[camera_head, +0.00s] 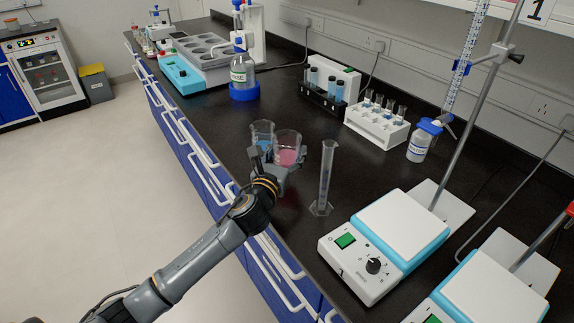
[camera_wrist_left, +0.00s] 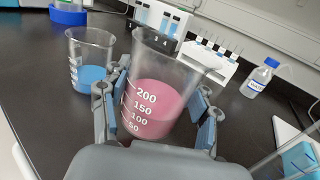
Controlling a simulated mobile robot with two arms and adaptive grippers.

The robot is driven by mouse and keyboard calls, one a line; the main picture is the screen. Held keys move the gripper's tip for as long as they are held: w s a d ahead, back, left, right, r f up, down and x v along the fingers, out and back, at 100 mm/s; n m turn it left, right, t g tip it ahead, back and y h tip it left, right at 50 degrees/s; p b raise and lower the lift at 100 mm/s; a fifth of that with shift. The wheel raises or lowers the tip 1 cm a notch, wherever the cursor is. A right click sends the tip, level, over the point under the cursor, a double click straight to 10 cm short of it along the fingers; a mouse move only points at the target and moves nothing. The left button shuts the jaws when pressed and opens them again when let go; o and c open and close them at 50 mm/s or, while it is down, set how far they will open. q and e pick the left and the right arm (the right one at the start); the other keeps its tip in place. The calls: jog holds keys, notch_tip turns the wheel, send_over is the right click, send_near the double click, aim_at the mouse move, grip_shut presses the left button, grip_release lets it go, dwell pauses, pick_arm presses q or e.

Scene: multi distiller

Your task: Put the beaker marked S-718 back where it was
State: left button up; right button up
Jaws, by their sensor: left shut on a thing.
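A glass beaker with pink liquid (camera_head: 289,149) is held between the fingers of my left gripper (camera_head: 277,167). In the left wrist view the same beaker (camera_wrist_left: 160,95) stands between both fingers, with white marks up to 200 facing me. No S-718 label can be read on it. A second beaker with blue liquid (camera_head: 262,137) stands just to its left on the bench and also shows in the left wrist view (camera_wrist_left: 91,66), apart from the held one. I cannot tell whether the held beaker touches the bench. My right gripper is out of view.
A tall measuring cylinder (camera_head: 325,180) stands right of the held beaker. A hotplate (camera_head: 390,240) sits nearer on the right. A white tube rack (camera_head: 376,128) and a capped bottle (camera_head: 420,146) stand behind. Black bench top (camera_head: 285,100) is clear behind the beakers.

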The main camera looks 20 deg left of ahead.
aim_at(287, 163)
pick_arm(q)
jog(key=shift+w+a+f, duration=0.1)
jog(key=shift+w+f, duration=0.35)
jog(key=shift+f, duration=0.05)
jog(key=shift+w+f+b, duration=0.2)
jog(key=shift+f+b, duration=0.3)
jog(key=shift+f, duration=1.3)
jog(key=shift+a+f, duration=0.1)
jog(key=o, duration=1.3)
jog(key=shift+f, duration=0.1)
